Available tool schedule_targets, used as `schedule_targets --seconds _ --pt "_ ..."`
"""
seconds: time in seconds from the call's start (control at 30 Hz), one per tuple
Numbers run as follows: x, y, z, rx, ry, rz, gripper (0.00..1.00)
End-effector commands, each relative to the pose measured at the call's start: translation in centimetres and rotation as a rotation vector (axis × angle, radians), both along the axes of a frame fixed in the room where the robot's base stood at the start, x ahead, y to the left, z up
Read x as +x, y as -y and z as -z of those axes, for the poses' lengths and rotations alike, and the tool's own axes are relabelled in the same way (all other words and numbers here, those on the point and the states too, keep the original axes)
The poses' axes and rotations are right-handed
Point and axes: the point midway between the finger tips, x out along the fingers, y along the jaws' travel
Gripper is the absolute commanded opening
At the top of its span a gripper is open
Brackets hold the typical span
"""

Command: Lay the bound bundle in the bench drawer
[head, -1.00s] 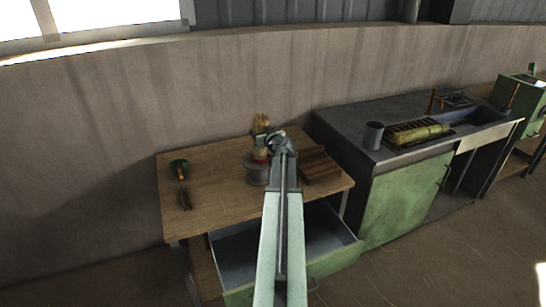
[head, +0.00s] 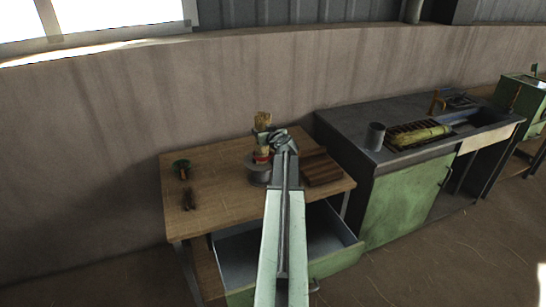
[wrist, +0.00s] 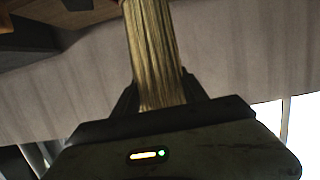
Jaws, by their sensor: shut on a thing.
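The straw bundle (head: 262,121) stands roughly upright above the bench, with a red band (head: 261,157) around its lower part. My gripper (head: 272,140) is shut on the bundle, and my arm hides part of it. In the wrist view the pale bundle (wrist: 155,50) runs up from between the dark jaws. The bench drawer (head: 338,250) is pulled open below the bench top, its grey inside bare where it shows. My arm covers the drawer's middle.
On the bench (head: 225,205) are a grey spool (head: 257,174) close to the bundle, a grooved brown block (head: 321,168), a green-rimmed item (head: 182,166) and a small dark tool (head: 189,200). A sink counter (head: 350,130) with a grey cup (head: 375,136) stands at right.

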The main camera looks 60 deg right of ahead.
Motion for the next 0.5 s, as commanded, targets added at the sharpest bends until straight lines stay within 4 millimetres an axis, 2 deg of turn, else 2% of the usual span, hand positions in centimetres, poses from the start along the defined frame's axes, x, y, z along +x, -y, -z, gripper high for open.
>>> schedule_targets --seconds 0.03,0.5 --pt "0.0 0.0 -0.9 0.0 0.0 0.0 0.09" --pt "0.0 0.0 -4.7 0.0 0.0 0.0 0.09"
